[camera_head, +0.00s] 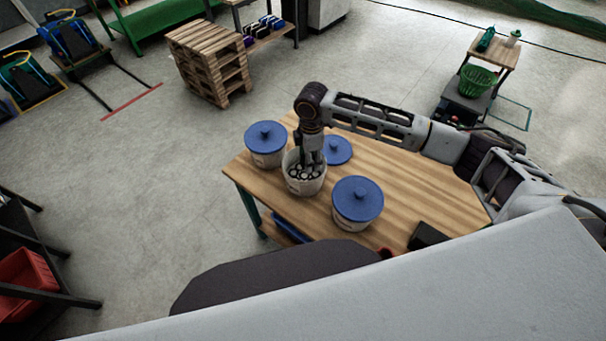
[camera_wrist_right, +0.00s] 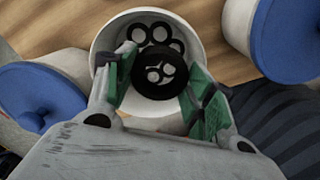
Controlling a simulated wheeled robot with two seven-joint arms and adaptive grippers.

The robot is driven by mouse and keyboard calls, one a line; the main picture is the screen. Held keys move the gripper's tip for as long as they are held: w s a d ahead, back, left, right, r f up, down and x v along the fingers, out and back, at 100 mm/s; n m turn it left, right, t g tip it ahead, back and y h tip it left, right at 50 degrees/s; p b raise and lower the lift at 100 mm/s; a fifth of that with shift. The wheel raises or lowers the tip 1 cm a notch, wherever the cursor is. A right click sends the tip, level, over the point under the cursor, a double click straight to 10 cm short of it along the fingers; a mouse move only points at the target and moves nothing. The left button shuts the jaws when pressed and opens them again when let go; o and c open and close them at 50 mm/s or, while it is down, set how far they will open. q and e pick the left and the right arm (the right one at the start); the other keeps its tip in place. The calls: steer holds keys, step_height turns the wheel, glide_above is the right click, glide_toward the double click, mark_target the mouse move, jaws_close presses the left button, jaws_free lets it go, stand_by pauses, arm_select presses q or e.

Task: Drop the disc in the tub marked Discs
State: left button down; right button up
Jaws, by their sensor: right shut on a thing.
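An open white tub (camera_head: 304,184) stands on the wooden table with several dark ring-shaped discs in it. In the right wrist view the tub (camera_wrist_right: 103,48) lies below my right gripper. My right gripper (camera_head: 307,162) points down at the tub's mouth. In the right wrist view its green-padded fingers (camera_wrist_right: 158,95) are shut on a black disc (camera_wrist_right: 146,84) with a pale, patterned middle, which covers part of the tub's inside. I cannot tell how far the disc is below the rim. No marking on the tub is readable. My left gripper is not in view.
Blue-lidded tubs (camera_head: 266,144) (camera_head: 357,203) (camera_head: 338,150) stand close around the open one. The right part of the table (camera_head: 420,190) is mostly clear, with a black object (camera_head: 427,236) at its near edge. A pallet stack (camera_head: 208,62) stands on the floor behind.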

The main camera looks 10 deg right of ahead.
steer(key=shift+f, duration=0.35)
steer(key=shift+b, duration=0.3)
steer(key=o, duration=1.1)
steer(key=shift+c, duration=0.2)
step_height(320, 180, up, 12)
stand_by(0.9)
